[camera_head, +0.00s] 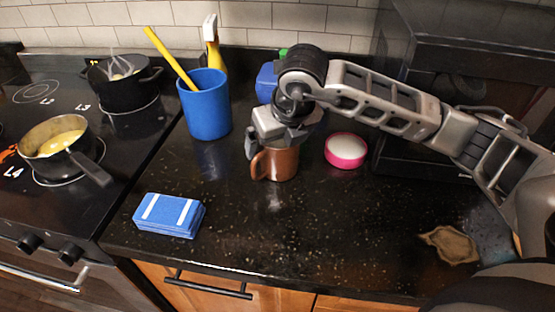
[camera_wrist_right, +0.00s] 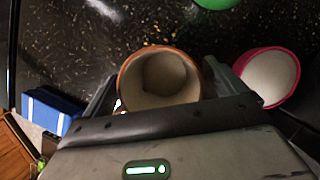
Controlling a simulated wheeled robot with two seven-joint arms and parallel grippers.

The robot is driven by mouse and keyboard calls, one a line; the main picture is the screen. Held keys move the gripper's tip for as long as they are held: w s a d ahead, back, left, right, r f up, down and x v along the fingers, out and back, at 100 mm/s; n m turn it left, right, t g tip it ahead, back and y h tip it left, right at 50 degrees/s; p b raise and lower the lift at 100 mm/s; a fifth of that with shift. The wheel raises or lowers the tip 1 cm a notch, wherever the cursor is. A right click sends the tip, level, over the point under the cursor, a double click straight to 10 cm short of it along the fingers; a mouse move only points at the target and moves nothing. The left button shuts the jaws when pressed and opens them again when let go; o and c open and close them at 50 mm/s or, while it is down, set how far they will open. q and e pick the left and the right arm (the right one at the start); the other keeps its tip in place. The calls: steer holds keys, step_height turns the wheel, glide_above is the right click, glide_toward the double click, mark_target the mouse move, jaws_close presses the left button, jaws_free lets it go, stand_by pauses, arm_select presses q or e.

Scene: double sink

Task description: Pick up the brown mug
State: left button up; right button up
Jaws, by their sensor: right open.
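The brown mug (camera_head: 281,166) stands upright on the black counter, its handle towards the left in the head view. In the right wrist view the mug (camera_wrist_right: 160,78) shows from above, with a brown rim and a pale, empty inside. My right gripper (camera_head: 277,143) is directly over the mug, pointing down. In the wrist view its two fingers (camera_wrist_right: 163,90) are apart, one at each side of the mug. I cannot tell whether either finger touches it. The gripper hides part of the mug's top in the head view. My left gripper is not in view.
A pink-rimmed white round thing (camera_head: 346,151) lies close right of the mug. A blue holder (camera_head: 207,105) with yellow-handled utensils stands at left, a blue object (camera_head: 266,82) behind my gripper. A blue-and-white stack (camera_head: 169,215) lies front left. The front middle counter is clear.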

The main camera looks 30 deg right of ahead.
steer(key=shift+f, duration=0.15)
steer(key=c, duration=1.3)
steer(key=shift+w, duration=0.1)
